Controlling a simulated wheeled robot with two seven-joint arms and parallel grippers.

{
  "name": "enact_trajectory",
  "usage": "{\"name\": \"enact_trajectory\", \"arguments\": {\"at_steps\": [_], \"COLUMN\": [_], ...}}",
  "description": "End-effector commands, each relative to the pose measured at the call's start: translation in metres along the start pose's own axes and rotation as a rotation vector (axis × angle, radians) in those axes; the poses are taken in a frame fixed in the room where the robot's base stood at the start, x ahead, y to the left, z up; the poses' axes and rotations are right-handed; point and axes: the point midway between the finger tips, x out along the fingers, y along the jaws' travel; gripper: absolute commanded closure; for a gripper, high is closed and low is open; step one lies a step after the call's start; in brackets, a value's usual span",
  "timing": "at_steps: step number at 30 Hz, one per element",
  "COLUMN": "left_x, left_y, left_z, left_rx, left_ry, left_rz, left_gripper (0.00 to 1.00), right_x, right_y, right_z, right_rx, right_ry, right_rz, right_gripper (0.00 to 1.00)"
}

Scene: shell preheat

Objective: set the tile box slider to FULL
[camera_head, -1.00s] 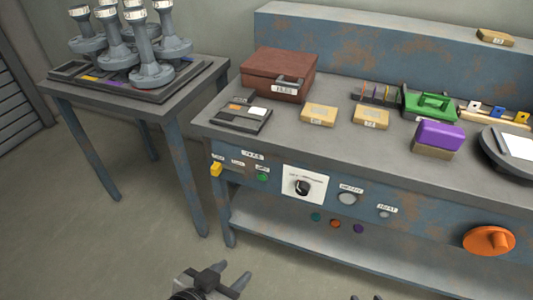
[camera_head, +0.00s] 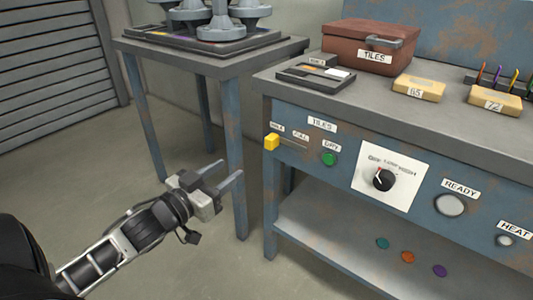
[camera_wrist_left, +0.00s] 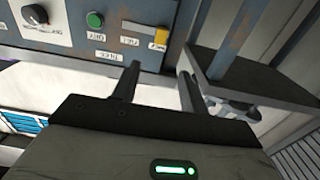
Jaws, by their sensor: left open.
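The yellow slider knob (camera_head: 271,142) sits at the left end of a short horizontal slot on the blue bench front, under the TILES label (camera_head: 322,125). Two small labels stand above the slot; the right one (camera_head: 301,134) seems to read FULL, and the left one (camera_head: 277,127) is hard to read. My left gripper (camera_head: 231,173) is open and empty, left of and below the knob, apart from it. In the left wrist view, the yellow knob (camera_wrist_left: 160,38) shows beyond the open fingers (camera_wrist_left: 158,76). My right gripper is not in view.
A green DRY button (camera_head: 329,159) and a dial (camera_head: 384,179) lie right of the slot. A side table (camera_head: 205,63) with grey parts stands left, its leg (camera_head: 237,187) behind my gripper. A brown TILES box (camera_head: 365,47) stands on the bench.

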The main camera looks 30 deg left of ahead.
Motion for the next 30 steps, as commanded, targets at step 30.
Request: {"name": "enact_trajectory", "arguments": {"at_steps": [30], "left_x": [0.148], "left_y": [0.0], "left_z": [0.001], "left_rx": [0.001], "left_ry": [-0.004], "left_rz": [-0.001], "left_gripper": [0.56], "right_x": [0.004], "right_y": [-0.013], "right_z": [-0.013], "right_rx": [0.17], "right_ry": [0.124], "right_rz": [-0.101], "right_gripper": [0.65]}}
